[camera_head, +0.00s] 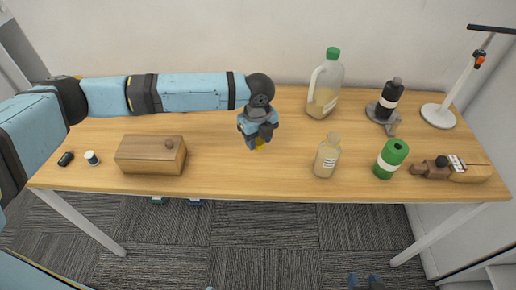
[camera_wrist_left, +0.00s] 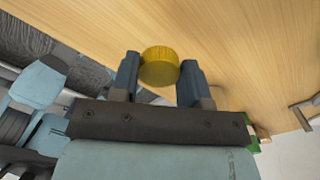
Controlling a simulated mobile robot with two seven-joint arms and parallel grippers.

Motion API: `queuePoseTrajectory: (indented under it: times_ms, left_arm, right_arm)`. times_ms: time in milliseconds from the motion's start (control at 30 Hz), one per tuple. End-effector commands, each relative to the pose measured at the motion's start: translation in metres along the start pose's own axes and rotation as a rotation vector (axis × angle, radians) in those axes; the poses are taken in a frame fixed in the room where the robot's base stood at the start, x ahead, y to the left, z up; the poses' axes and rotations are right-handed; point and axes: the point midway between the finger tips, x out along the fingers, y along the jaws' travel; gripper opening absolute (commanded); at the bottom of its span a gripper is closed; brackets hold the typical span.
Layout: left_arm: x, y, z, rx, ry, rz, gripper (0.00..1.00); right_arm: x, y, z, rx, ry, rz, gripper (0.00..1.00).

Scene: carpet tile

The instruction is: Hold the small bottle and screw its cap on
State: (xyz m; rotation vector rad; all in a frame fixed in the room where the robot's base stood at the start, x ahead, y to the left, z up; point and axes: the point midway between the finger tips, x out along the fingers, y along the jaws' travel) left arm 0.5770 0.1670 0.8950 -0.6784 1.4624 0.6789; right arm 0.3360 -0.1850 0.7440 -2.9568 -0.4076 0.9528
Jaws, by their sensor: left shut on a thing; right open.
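The small bottle (camera_head: 325,160) stands upright near the table's front edge, right of centre. It is translucent with yellowish contents and a pale label; I see no cap on its neck. My left gripper (camera_head: 260,147) is shut on the yellow cap (camera_wrist_left: 160,67), above the table and left of the bottle, apart from it. In the left wrist view the cap sits between the two fingertips (camera_wrist_left: 158,72). My right gripper (camera_head: 364,281) shows only its fingertips at the bottom edge of the head view, in front of the table, open and empty.
A large jug (camera_head: 325,85) with a green lid stands behind the bottle. A green can (camera_head: 391,158) stands right of it, with a black bottle (camera_head: 388,98) behind. A wooden box (camera_head: 150,155) is at left. The table (camera_head: 225,175) is clear around the left gripper.

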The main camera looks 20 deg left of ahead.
Motion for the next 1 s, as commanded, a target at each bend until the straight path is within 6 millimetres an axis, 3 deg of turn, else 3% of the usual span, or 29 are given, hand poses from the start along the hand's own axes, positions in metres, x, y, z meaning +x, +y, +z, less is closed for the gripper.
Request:
queuePoseTrajectory:
  times_ms: [33,200,400,600,1000]
  left_arm:
    - [-0.019,-0.001,0.000,0.001,-0.001,-0.004,0.20]
    - [-0.068,-0.001,0.000,0.000,-0.001,-0.004,0.20]
    - [-0.110,0.000,0.000,0.001,-0.001,-0.001,0.20]
    - [-0.130,0.000,0.000,0.001,-0.001,-0.001,0.20]
    - [-0.133,0.000,0.000,0.000,0.000,0.000,0.20]
  right_arm:
    - [-0.001,0.000,0.000,0.002,-0.004,0.000,0.46]
    - [-0.003,0.000,0.002,0.004,-0.013,0.002,0.46]
    - [-0.005,0.001,0.000,-0.004,-0.008,0.003,0.46]
    - [-0.006,0.004,-0.001,-0.016,-0.006,0.003,0.46]
    - [-0.005,0.002,-0.004,-0.014,0.001,0.001,0.46]
